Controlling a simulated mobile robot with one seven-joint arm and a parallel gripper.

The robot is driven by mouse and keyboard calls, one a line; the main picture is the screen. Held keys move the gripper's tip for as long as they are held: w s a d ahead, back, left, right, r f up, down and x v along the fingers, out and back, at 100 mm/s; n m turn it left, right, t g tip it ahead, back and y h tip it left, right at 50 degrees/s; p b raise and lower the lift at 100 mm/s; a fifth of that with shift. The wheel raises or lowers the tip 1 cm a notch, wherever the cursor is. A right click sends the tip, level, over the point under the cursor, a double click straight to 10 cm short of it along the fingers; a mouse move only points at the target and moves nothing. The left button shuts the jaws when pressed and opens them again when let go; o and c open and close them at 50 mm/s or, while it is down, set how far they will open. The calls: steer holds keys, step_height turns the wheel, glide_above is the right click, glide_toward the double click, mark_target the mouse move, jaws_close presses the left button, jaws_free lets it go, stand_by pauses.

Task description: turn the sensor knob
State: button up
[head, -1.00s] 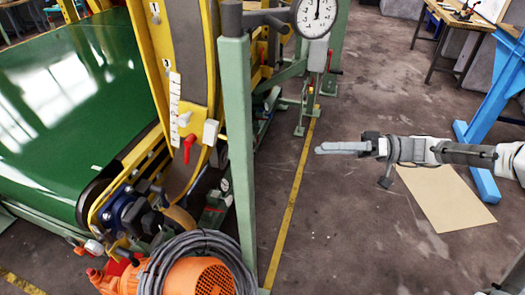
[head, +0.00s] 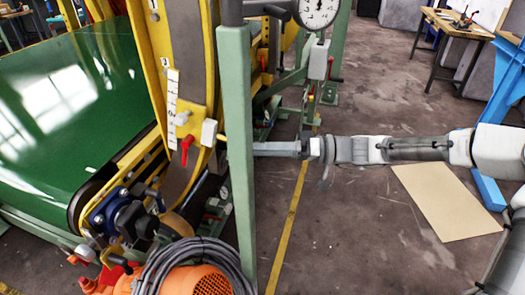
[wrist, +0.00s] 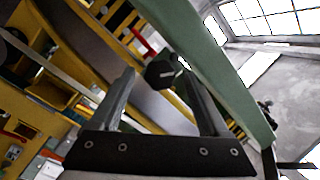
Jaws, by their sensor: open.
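A dark faceted knob with a small pale mark, probably the sensor knob (wrist: 163,72), shows in the wrist view. It appears between the tips of my open gripper (wrist: 154,68), nearer the right finger. I cannot tell whether a finger touches it. In the head view my gripper (head: 258,149) reaches in from the right, level, with its fingertips at the right edge of the green post (head: 236,150). I cannot make out the dark knob in the head view; the post may hide it.
A red lever (head: 187,150) and a white block (head: 209,132) sit on the yellow frame left of the post. A round dial gauge (head: 319,10) is above my gripper. An orange motor (head: 190,279) with coiled grey cable stands below.

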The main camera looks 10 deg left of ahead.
jaws_close()
stand_by(0.4)
steer(key=shift+p, duration=0.35)
steer(key=m+g+y+p, duration=0.1)
steer(key=m+p, duration=0.1)
steer(key=m, duration=0.1)
steer(key=m+g+y+p, duration=0.1)
steer(key=m+p, duration=0.1)
steer(key=m, duration=0.1)
steer(key=m+y+p, duration=0.1)
steer(key=m+p, duration=0.1)
steer(key=p, duration=0.1)
steer(key=shift+w+a+f+m+g, duration=0.1)
steer(key=shift+f+m+g, duration=0.3)
stand_by(0.4)
